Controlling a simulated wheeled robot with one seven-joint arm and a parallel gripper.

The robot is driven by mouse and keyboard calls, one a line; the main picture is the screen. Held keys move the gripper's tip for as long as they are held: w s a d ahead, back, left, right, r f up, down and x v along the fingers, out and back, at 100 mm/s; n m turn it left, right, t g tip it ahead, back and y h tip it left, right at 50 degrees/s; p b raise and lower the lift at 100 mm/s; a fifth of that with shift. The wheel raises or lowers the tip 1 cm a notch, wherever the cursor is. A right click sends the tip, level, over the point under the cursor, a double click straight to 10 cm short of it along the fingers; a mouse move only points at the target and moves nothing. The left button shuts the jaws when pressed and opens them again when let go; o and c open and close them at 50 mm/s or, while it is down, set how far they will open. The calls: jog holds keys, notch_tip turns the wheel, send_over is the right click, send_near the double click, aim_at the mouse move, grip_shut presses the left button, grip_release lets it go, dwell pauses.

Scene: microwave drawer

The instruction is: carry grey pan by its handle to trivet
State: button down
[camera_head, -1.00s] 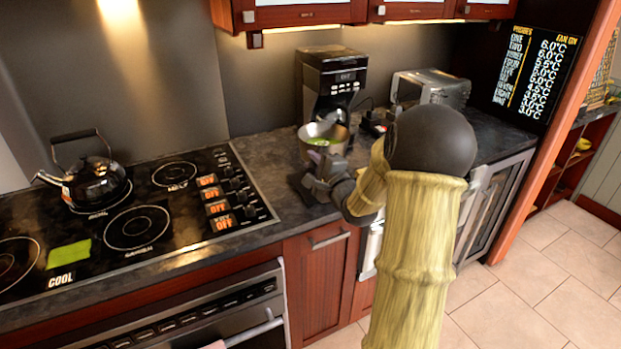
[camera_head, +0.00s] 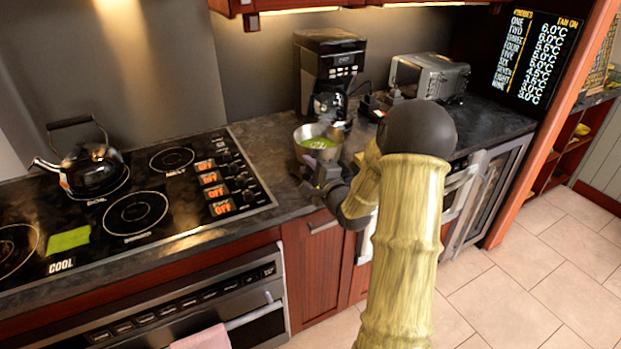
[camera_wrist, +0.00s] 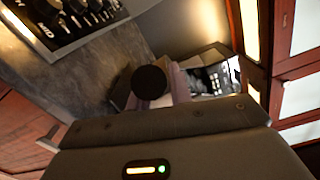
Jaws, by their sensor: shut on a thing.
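The grey pan (camera_head: 302,150), a round metal vessel with green inside, is at the counter's front part, before the coffee maker. My gripper (camera_head: 322,182) is just below and in front of it, shut on its handle, which is mostly hidden by the fingers. I cannot tell whether the pan touches the counter. In the wrist view a dark round end (camera_wrist: 150,82), likely the handle's, shows at my gripper (camera_wrist: 152,98). A flat green square (camera_head: 69,239) lies on the cooktop at the left; it may be the trivet, but I cannot tell.
A black coffee maker (camera_head: 328,68) stands behind the pan, and a toaster oven (camera_head: 430,76) to its right. The cooktop (camera_head: 165,215) with a shiny kettle (camera_head: 92,168) is at the left. A strip of bare counter (camera_head: 262,150) lies between cooktop and pan.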

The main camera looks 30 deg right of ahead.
jog(key=shift+r, duration=0.15)
jog(key=shift+w, duration=0.15)
jog(key=f, duration=0.3)
jog(key=shift+a+f, duration=0.2)
jog(key=shift+f, duration=0.15)
jog(key=shift+d+f, duration=0.1)
jog(key=c, duration=1.3)
grip_release()
jog(key=shift+s+f, duration=0.1)
jog(key=shift+s, duration=0.15)
jog(key=shift+o, duration=0.2)
jog(key=shift+d, duration=0.1)
jog(key=shift+w, duration=0.1)
